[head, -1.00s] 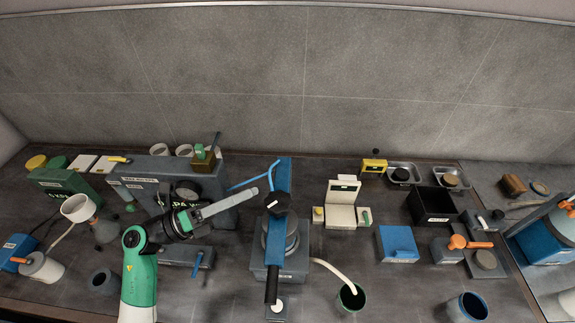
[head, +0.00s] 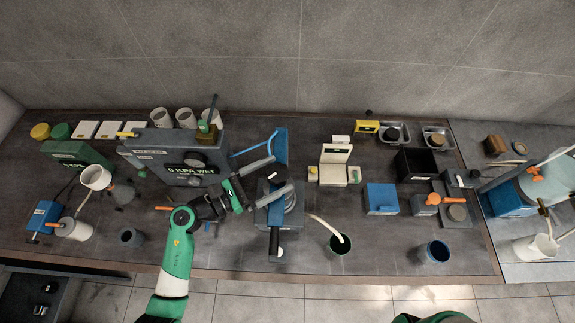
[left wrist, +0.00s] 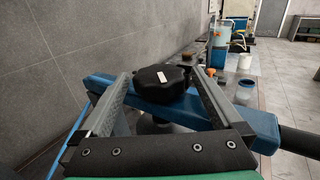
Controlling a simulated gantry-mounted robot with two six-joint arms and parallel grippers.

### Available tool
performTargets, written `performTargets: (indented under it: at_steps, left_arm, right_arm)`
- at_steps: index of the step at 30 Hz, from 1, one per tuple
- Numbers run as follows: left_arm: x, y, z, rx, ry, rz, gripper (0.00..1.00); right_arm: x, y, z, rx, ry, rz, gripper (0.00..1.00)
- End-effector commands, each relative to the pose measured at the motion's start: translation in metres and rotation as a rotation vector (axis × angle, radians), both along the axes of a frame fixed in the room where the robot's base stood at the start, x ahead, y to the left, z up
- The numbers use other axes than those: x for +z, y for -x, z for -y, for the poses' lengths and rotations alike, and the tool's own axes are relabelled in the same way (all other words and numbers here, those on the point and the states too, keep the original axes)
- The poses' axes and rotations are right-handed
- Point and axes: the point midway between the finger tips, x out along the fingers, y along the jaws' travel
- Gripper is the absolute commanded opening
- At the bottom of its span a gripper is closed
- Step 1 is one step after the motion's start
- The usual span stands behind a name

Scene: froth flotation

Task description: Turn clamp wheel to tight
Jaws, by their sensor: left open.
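The clamp wheel is a black, many-sided knob (left wrist: 160,83) with a small white mark on top. It sits above a blue bar (left wrist: 258,126) of the press-like filter stand, whose grey base (head: 266,222) shows in the head view. My left gripper (head: 281,173) reaches in from the left at the wheel, which also shows between the fingers (left wrist: 161,80) in the left wrist view. The fingers are open, one on each side of the wheel; whether they touch it I cannot tell. My right gripper is not in view.
A grey box reading "0 KPA WET" (head: 190,150) stands left of the stand. A black handle (head: 274,243) juts from its front.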

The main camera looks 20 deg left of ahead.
Motion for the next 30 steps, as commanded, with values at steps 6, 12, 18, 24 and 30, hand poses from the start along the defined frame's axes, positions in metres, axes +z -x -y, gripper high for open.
performTargets:
  at_steps: [6, 12, 18, 24, 30]
  left_arm:
    - [0.000, -0.027, 0.023, -0.002, 0.000, 0.000, 1.00]
    - [0.000, -0.033, 0.026, 0.001, 0.001, -0.001, 1.00]
    - [0.000, -0.033, 0.026, 0.001, 0.001, -0.001, 0.89]
    - [0.000, -0.032, 0.026, 0.001, 0.001, -0.001, 0.53]
    - [0.000, -0.032, 0.026, 0.001, 0.001, -0.001, 0.20]
  right_arm:
    - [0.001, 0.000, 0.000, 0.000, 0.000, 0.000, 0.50]
    - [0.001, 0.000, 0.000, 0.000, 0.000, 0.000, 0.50]
    - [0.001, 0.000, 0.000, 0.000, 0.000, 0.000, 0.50]
    - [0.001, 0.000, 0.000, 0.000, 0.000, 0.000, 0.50]
    - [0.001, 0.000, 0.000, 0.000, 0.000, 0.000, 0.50]
